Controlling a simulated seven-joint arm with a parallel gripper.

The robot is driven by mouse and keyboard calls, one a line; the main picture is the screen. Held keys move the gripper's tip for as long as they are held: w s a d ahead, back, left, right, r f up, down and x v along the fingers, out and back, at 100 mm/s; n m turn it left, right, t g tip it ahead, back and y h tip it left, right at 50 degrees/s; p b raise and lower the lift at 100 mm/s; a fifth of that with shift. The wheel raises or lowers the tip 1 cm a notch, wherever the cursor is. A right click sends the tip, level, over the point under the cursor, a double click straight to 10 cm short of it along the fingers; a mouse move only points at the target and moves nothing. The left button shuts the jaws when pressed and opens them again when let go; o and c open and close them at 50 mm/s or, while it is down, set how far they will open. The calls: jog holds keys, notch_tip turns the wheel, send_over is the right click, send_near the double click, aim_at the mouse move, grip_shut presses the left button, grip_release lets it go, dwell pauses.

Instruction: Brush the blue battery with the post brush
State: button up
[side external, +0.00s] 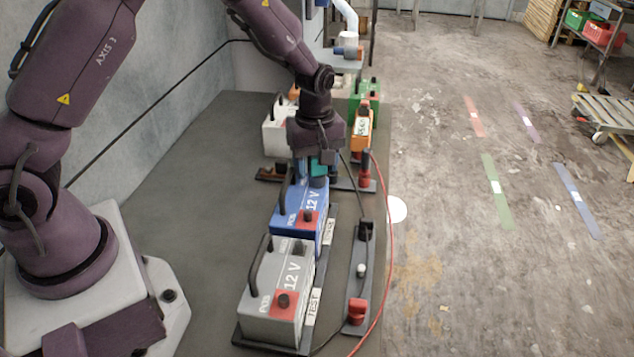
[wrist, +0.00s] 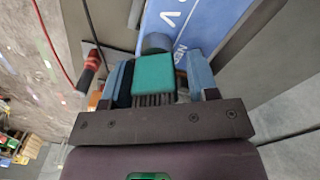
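The blue battery (side external: 296,222), marked 12 V, stands on a dark tray behind a grey battery. It has a black handle and a dark post on a red patch (side external: 308,217). Its blue face also fills the top of the wrist view (wrist: 200,28). My gripper (side external: 313,170) is over its far end, pointing down. In the wrist view my gripper (wrist: 158,80) is shut on the teal post brush (wrist: 153,75), which has a grey round end. The brush end is at the battery's far top; whether it touches a post is hidden.
A grey battery (side external: 275,295) stands in front, on a tray labelled TEST. White (side external: 277,135), green (side external: 371,92) and orange (side external: 359,136) units stand behind. A black holder with a red part (side external: 356,310) and a red cable (side external: 388,240) lie to the right.

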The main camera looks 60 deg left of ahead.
jog(key=shift+o, duration=0.9)
jog(key=shift+d+r, duration=0.1)
jog(key=shift+r, duration=0.1)
notch_tip(320, 180, up, 12)
jog(key=shift+w+f, duration=0.1)
jog(key=shift+r, duration=0.45)
jog(key=shift+m, duration=0.6)
jog(key=s+r+m+t, duration=0.2)
jog(key=s+r+m, duration=0.1)
jog(key=s, duration=0.4)
jog(key=s+d+r+m+t, duration=0.1)
jog(key=s+r+m, duration=0.3)
jog(key=s+m, duration=0.2)
jog(key=s+d+r+m+t, duration=0.1)
jog(key=s+r+m+t, duration=0.1)
jog(key=s+m, duration=0.3)
jog(key=s+r, duration=0.1)
jog(key=s, duration=0.3)
jog(key=shift+s+d+r+t, duration=0.15)
jog(key=shift+s+d+t, duration=0.1)
jog(key=shift+t, duration=0.05)
